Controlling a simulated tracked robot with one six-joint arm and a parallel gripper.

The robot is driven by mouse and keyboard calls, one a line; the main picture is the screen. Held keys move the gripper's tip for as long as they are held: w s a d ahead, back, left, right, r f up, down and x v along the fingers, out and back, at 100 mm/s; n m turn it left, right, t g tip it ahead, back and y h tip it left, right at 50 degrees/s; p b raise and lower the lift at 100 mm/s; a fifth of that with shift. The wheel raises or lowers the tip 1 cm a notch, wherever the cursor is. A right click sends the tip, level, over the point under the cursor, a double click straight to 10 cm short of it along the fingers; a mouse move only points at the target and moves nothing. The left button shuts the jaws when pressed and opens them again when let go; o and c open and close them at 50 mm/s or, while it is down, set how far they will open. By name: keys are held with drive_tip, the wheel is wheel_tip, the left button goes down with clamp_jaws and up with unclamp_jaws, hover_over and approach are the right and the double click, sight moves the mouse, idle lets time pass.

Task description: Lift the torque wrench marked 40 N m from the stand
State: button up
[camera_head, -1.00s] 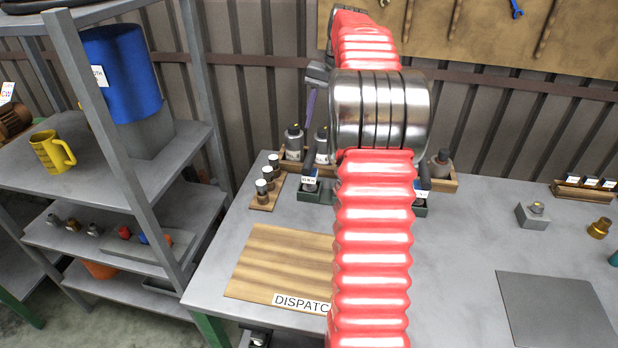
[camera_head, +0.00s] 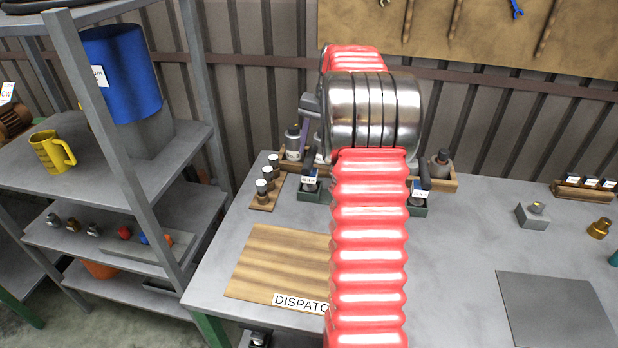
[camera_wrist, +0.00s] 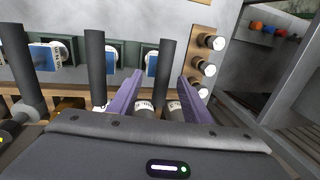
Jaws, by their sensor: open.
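My gripper (camera_wrist: 160,76) has its two purple fingers apart in the wrist view. One black torque wrench handle (camera_wrist: 166,55) stands upright in the gap between them, with no clear contact. A tag (camera_wrist: 151,64) sits beside this handle, but I cannot read it. Two more wrench handles, a middle one (camera_wrist: 95,62) and a left one (camera_wrist: 31,72), stand in the same row. In the head view, the left wrench (camera_head: 311,170) and right wrench (camera_head: 424,178) show in green holders. Their tags are too small to read surely. My arm hides the middle of the stand.
Dark-capped bottles stand in a wooden rack (camera_head: 449,184) behind the wrenches. A small wooden block with several vials (camera_head: 263,188) is close to the left wrench. The wooden dispatch board (camera_head: 275,262) lies in front. A shelf unit (camera_head: 150,190) stands left.

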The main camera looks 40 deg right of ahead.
sight(311, 156)
drive_tip(key=shift+w+a+f, duration=0.15)
drive_tip(key=shift+w+f, duration=0.05)
drive_tip(key=shift+f, duration=0.65)
drive_tip(key=shift+w+a+f, duration=0.1)
drive_tip(key=shift+w+f, duration=0.1)
drive_tip(key=shift+f, duration=0.6)
drive_tip(key=shift+w+a+f, duration=0.15)
drive_tip(key=shift+w+f, duration=0.05)
drive_tip(key=shift+f, duration=0.65)
drive_tip(key=shift+c, duration=0.3)
clamp_jaws()
